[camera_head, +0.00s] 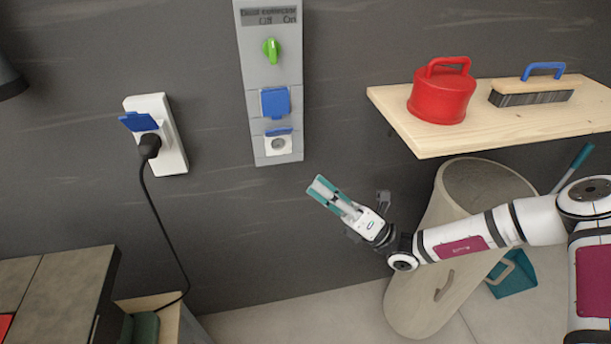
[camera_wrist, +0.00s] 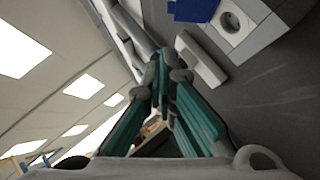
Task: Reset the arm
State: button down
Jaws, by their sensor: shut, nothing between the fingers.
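My gripper (camera_head: 325,191) shows in the middle of the head view, in front of the dark wall and below the grey switch panel. Its teal fingers are shut with nothing between them, and they point up and to the left. My white arm reaches to it from the right edge. In the wrist view the teal fingers of my gripper (camera_wrist: 163,75) come together at their tips, with part of the socket panel (camera_wrist: 240,25) beyond them at the upper right.
The switch panel (camera_head: 262,110) has a green knob and blue-lidded sockets. A black plug (camera_head: 149,145) sits in the left wall socket. A wooden shelf (camera_head: 500,125) holds a red lidded container (camera_head: 441,95) and a brush (camera_head: 533,92). A beige bin (camera_head: 430,270) stands below, partly behind my arm.

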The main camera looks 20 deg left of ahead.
jog(key=shift+v, duration=0.8)
jog(key=s+d+r+n+g+h, duration=0.4)
jog(key=s+d+n+g+h, duration=0.4)
jog(key=s+n+h, duration=0.75)
jog(key=s+d+r+n+t+h, duration=0.2)
jog(key=d+r+n+t+h, duration=0.2)
jog(key=d, duration=0.7)
jog(key=s+d+r+n+t+h, duration=0.2)
jog(key=d+r+n+t+h, duration=0.3)
jog(key=d+r+n+t, duration=0.3)
jog(key=d+r, duration=0.2)
jog(key=d, duration=0.2)
jog(key=shift+r, duration=0.35)
